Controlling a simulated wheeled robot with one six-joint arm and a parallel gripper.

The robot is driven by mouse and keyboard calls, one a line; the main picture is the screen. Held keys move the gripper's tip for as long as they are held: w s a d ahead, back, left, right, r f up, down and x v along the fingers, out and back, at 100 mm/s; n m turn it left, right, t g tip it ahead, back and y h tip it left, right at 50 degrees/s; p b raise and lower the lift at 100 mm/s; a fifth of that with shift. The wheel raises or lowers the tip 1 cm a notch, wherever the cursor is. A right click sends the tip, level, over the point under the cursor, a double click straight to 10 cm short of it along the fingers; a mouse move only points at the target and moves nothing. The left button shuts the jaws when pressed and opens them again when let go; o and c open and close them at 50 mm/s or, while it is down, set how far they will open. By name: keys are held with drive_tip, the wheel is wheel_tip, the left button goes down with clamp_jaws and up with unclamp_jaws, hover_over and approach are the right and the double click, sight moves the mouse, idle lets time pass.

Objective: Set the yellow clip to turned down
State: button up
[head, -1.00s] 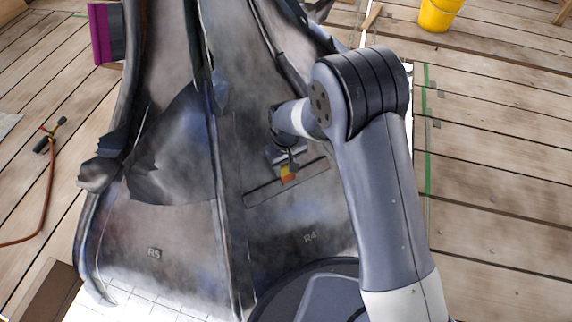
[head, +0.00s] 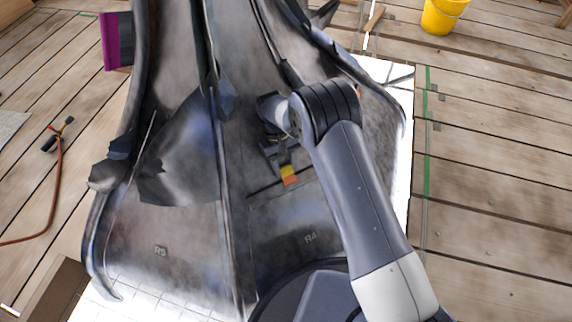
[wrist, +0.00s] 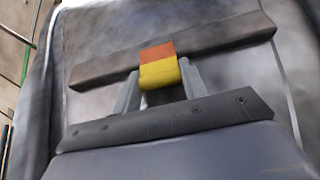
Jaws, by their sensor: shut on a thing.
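The yellow clip (head: 288,172) sits on the dark bar of the R4 panel, in the middle of the head view. In the wrist view the clip (wrist: 160,73) has a yellow body with an orange-red band at its far end, lying against the bar (wrist: 225,35). My gripper (head: 284,160) is at the clip. In the wrist view its two grey fingers (wrist: 158,85) stand on either side of the yellow part, closed on it. The clip's underside is hidden.
The grey, sooty spire body (head: 180,235) has raised ribs around the panel and a torn flap (head: 185,160) to the left. A yellow bucket (head: 442,14) stands at the top right. A red hose (head: 57,185) lies left.

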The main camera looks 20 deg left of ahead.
idle(0.3)
drive_tip(key=o, duration=1)
drive_tip(key=shift+r, duration=0.1)
drive_tip(key=p+v, duration=0.3)
drive_tip(key=v, duration=0.7)
drive_tip(key=shift+w+a+r, duration=0.1)
drive_tip(key=shift+a+r, duration=0.1)
drive_tip(key=shift+r, duration=0.05)
